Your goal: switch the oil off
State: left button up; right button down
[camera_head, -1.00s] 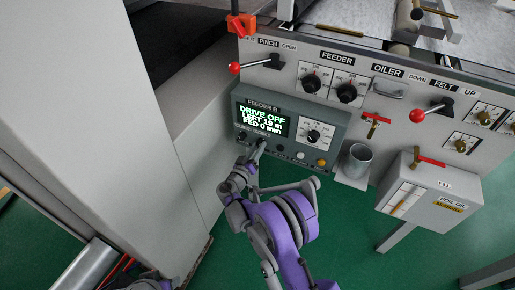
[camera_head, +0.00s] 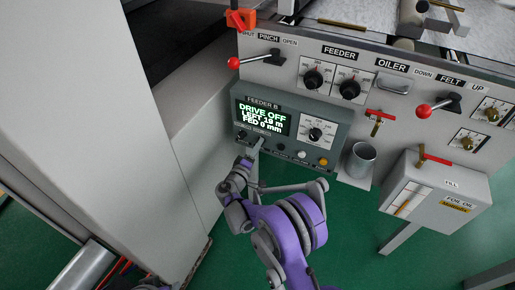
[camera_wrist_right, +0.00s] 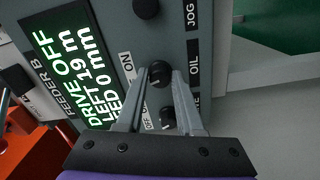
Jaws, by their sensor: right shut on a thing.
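The feeder box (camera_head: 338,148) is a grey panel with a green-lit screen (camera_head: 262,118) reading DRIVE OFF. My right gripper (camera_head: 258,143) is at the lower left row of controls on its front. In the right wrist view, its two fingers (camera_wrist_right: 160,78) are shut around the small black oil knob (camera_wrist_right: 160,72), beside the OIL label (camera_wrist_right: 194,72). ON and OFF labels stand left of the knob. A light mark shows on the knob, but I cannot tell clearly which label it points to.
A second black knob (camera_wrist_right: 168,116) sits close below the oil knob in the wrist view, and the jog knob (camera_wrist_right: 146,8) is above. A metal cup (camera_head: 361,160) and the foil oil box (camera_head: 432,192) stand to the right.

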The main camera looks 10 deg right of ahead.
jog(key=shift+n+b, duration=0.3)
jog(key=shift+n, duration=1.3)
jog(key=c, duration=0.5)
grip_release()
jog(key=shift+c, duration=0.2)
jog(key=v, duration=1.1)
jog(key=shift+p, duration=0.45)
